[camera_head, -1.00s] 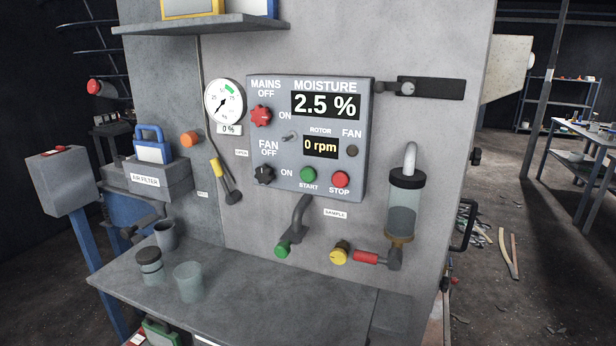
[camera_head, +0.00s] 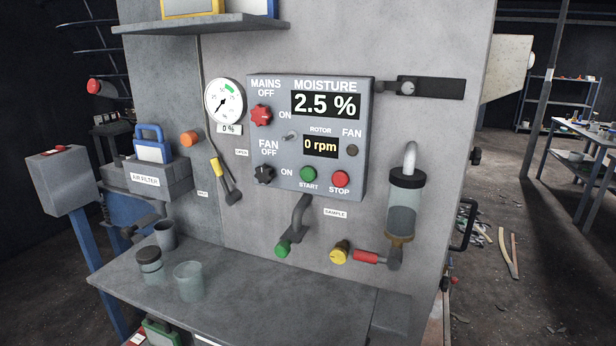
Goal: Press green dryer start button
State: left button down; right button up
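The green start button (camera_head: 308,174) sits low on the grey control panel (camera_head: 380,140), above the label START. The red stop button (camera_head: 340,179) is just right of it. The panel display reads moisture 2.5 % and the rotor display (camera_head: 320,147) reads 0 rpm. A red mains knob (camera_head: 261,116) and a black fan knob (camera_head: 264,174) are on the panel's left side. Neither of my grippers shows in the head view.
A grey shelf (camera_head: 330,310) below the panel carries cups and a jar. A green-ended pipe (camera_head: 283,249), a yellow knob (camera_head: 340,252) and a red-handled valve (camera_head: 366,257) stick out under the panel. A clear cylinder (camera_head: 403,215) hangs at right. Space before the panel is clear.

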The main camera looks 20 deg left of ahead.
aim_at(308, 175)
jog(key=z, duration=2.85)
jog(key=k, duration=0.85)
jog(key=u, duration=1.65)
